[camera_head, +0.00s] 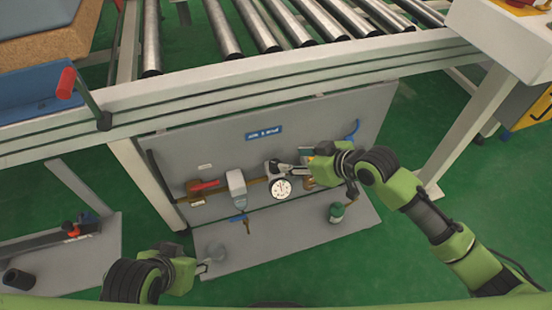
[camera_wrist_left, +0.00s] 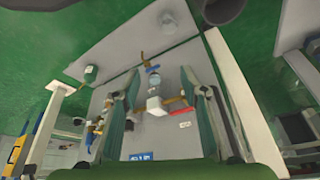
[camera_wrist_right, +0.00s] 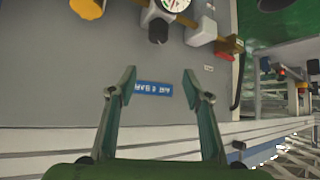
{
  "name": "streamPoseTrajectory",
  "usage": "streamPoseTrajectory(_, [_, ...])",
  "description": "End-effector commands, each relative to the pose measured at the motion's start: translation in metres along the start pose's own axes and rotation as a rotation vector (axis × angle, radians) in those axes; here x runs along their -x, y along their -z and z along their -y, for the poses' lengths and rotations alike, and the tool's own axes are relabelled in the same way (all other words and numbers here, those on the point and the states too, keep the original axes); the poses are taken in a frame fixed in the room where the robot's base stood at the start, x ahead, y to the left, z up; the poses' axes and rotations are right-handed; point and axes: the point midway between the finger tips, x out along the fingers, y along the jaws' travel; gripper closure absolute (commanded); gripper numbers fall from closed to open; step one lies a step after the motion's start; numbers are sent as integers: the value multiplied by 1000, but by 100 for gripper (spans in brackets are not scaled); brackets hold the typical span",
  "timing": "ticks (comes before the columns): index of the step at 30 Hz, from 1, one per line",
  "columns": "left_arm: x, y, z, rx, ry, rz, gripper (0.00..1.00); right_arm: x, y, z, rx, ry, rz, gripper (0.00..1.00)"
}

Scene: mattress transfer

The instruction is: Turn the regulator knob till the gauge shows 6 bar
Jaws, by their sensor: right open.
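The round white gauge (camera_head: 279,189) sits on the pipe line of the grey panel; its needle reading is too small to tell. In the right wrist view the gauge (camera_wrist_right: 172,4) is cut by the top edge. The black regulator knob (camera_wrist_right: 158,30) sticks out next to it. My right gripper (camera_head: 279,170) is at the gauge in the head view. In its wrist view the open fingers (camera_wrist_right: 160,72) have nothing between them, and the knob lies beyond the tips, apart from them. My left gripper (camera_head: 208,265) is open and empty, low at the panel's left; its fingers (camera_wrist_left: 158,82) stand wide apart.
A red-handled valve (camera_head: 203,187) and a pale filter bowl (camera_head: 237,183) sit left of the gauge. A green bottle (camera_head: 336,212) stands on the lower plate at right. The roller conveyor's rail (camera_head: 230,83) runs above the panel. Green floor is open at right.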

Motion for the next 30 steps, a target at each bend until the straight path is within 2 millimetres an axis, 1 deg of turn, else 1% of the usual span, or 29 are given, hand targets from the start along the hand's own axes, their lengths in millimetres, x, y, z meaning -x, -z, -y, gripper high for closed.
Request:
streamPoseTrajectory(1, [4, -10, 1, 1, 2, 44, 60, 3, -5, -4, 1, 1, 37, 55])
streamPoseTrajectory(4, [5, -24, 2, 3, 4, 94, 60, 2, -15, -7, 1, 4, 82, 55])
streamPoseTrajectory(8, [1, -27, 2, 3, 4, 100, 60, -8, -19, -7, -1, 6, 90, 55])
streamPoseTrajectory(11, [-6, -26, 2, 3, 4, 88, 60, -25, -22, -6, -1, 8, 90, 55])
streamPoseTrajectory(14, [-9, -8, 0, 0, 0, 16, 60, -35, -22, -7, -2, 6, 89, 55])
streamPoseTrajectory(21, [-14, 45, -6, -6, -11, -195, 60, -60, -24, -6, 0, 5, 88, 55])
streamPoseTrajectory(26, [-10, 80, -10, -10, -18, -337, 60, -77, -25, -6, 0, 6, 87, 55])
streamPoseTrajectory(30, [-4, 110, -14, -12, -25, -465, 60, -91, -26, -6, -1, 5, 86, 55])
